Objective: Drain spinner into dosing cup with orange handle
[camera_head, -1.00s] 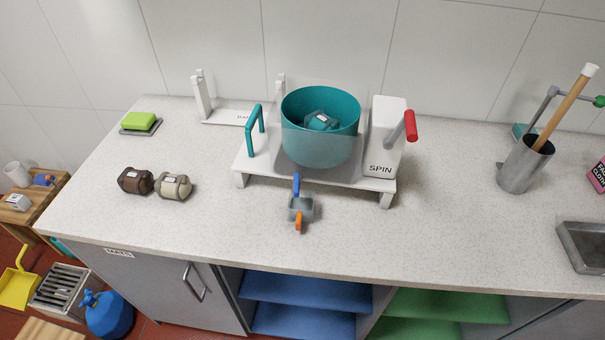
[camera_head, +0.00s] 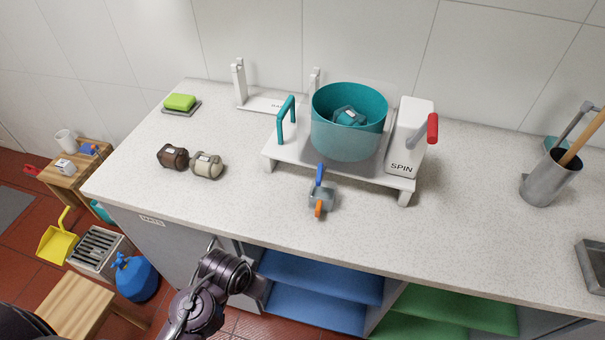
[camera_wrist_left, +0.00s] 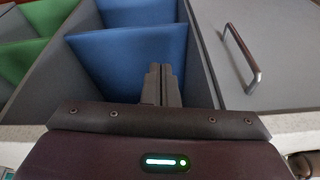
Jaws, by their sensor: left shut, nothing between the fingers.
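The spinner is a teal drum (camera_head: 347,135) on a white stand with a SPIN tower (camera_head: 407,150), a red handle (camera_head: 432,128) and a teal lever (camera_head: 287,118) on its left. A teal bundle (camera_head: 350,116) lies inside the drum. The small grey dosing cup (camera_head: 322,196) sits on the counter at the stand's front edge, its orange handle (camera_head: 319,209) toward me and a blue part (camera_head: 320,174) toward the spinner. My left gripper (camera_wrist_left: 162,70) is shut and empty in the left wrist view, in front of the cabinets. My right gripper is out of view.
A brown bundle (camera_head: 173,156) and a cream bundle (camera_head: 207,165) lie left of the spinner. A green sponge (camera_head: 180,102) is at the back left. A metal holder (camera_head: 550,178) stands at the right. The front counter strip is clear. Blue shelves (camera_head: 325,280) are below.

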